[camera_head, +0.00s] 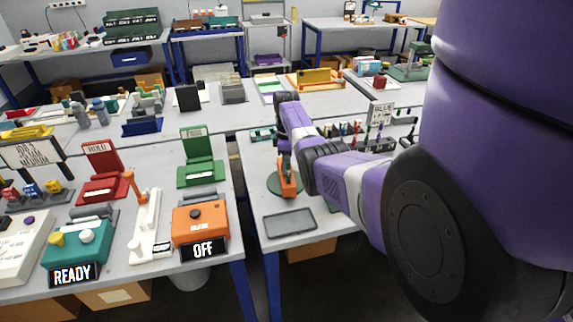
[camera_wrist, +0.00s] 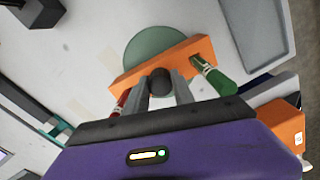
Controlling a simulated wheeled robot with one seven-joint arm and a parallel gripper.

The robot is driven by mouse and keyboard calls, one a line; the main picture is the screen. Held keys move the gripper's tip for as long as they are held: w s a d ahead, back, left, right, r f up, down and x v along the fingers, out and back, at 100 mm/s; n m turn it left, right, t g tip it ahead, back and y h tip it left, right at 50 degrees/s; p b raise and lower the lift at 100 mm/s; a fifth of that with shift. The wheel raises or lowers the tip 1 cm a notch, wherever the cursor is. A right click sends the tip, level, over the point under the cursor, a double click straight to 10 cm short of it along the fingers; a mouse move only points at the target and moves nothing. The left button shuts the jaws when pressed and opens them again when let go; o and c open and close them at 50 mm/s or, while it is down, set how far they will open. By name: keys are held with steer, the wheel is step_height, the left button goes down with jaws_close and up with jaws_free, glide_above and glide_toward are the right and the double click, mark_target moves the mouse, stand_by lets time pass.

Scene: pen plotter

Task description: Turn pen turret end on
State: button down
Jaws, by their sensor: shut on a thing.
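The pen turret is an orange bar (camera_wrist: 135,78) on a round green base (camera_wrist: 150,42), with a dark round knob (camera_wrist: 160,76) near its middle. A red pen (camera_wrist: 122,100) is at one end and a green pen (camera_wrist: 212,74) at the other. My gripper (camera_wrist: 161,88) is shut on the dark knob, one finger on each side. In the head view the orange bar (camera_head: 288,178) appears nearly edge-on above its green base (camera_head: 273,184), and my gripper (camera_head: 284,146) comes down from above it. The fingers partly hide the knob and bar.
A grey tray (camera_head: 290,223) lies in front of the turret; it also shows in the wrist view (camera_wrist: 258,35). An orange box (camera_head: 200,222) with an OFF sign stands left, across the gap between tables. A row of pens (camera_head: 345,130) stands behind my arm.

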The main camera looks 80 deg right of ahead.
steer(key=shift+w+d+r+n, duration=0.1)
steer(key=shift+w+r+n, duration=0.05)
steer(key=shift+n, duration=0.55)
steer(key=c, duration=1.2)
jaws_free()
steer(key=shift+o, duration=0.7)
steer(key=shift+r, duration=3.8)
